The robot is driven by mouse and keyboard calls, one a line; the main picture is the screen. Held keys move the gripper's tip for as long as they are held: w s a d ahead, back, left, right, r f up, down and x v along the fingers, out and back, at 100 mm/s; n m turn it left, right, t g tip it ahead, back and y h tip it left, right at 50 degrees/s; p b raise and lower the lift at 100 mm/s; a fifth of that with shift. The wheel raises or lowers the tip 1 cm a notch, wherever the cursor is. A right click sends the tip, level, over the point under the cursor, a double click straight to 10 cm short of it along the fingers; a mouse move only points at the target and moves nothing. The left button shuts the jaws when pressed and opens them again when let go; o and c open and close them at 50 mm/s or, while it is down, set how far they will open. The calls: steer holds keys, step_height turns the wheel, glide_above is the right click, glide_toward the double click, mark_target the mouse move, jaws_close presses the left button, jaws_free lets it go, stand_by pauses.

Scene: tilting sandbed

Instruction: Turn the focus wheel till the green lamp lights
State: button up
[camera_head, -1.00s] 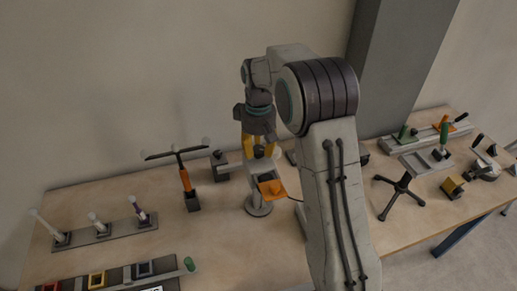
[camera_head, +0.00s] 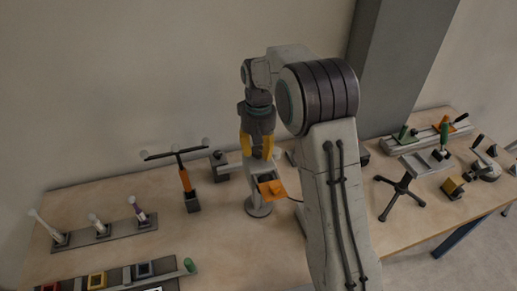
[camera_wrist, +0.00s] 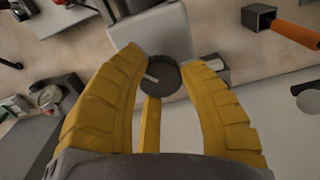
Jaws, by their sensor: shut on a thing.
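The focus wheel (camera_wrist: 162,77) is a dark round knob with a pale line on it, seen between my fingertips in the wrist view. It sits at the white body (camera_wrist: 155,33) of a small instrument. In the head view this instrument has an orange plate (camera_head: 272,189) and a round grey base (camera_head: 259,207). My gripper (camera_head: 258,153) points down over the instrument, its yellow fingers shut on the wheel; the fingers also show in the wrist view (camera_wrist: 168,68). The wheel is mostly hidden in the head view. I cannot make out a lit green lamp.
An orange-handled T-shaped stand (camera_head: 186,180) and a small grey block device (camera_head: 220,165) stand left of the instrument. A rack with upright pieces (camera_head: 104,232) is farther left. A black-legged stand (camera_head: 402,190) is at the right. My arm hides part of the table.

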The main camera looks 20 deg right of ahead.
mark_target(258, 150)
steer(key=shift+s+f, duration=0.1)
steer(key=shift+f, duration=0.05)
steer(key=o, duration=1.2)
step_height(258, 150, up, 12)
stand_by(0.5)
